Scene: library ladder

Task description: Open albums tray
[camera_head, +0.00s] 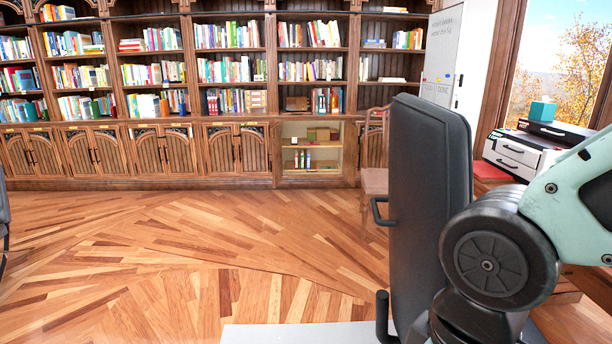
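No tray labelled albums can be read in the head view. A small unit of stacked trays (519,157) stands on the desk at the far right. It has white fronts with dark handles and appears shut. A black tray (556,132) with a handle sits on top of it. Which of these is the albums tray, I cannot tell. My arm hides part of the unit's right side. My gripper is out of view.
A teal box (542,110) sits on the black tray. A wooden chair (374,180) stands behind my dark column. Bookshelves (225,60) and closed cabinets (160,150) line the far wall. A whiteboard (440,57) hangs at right. The wooden floor (190,240) is clear.

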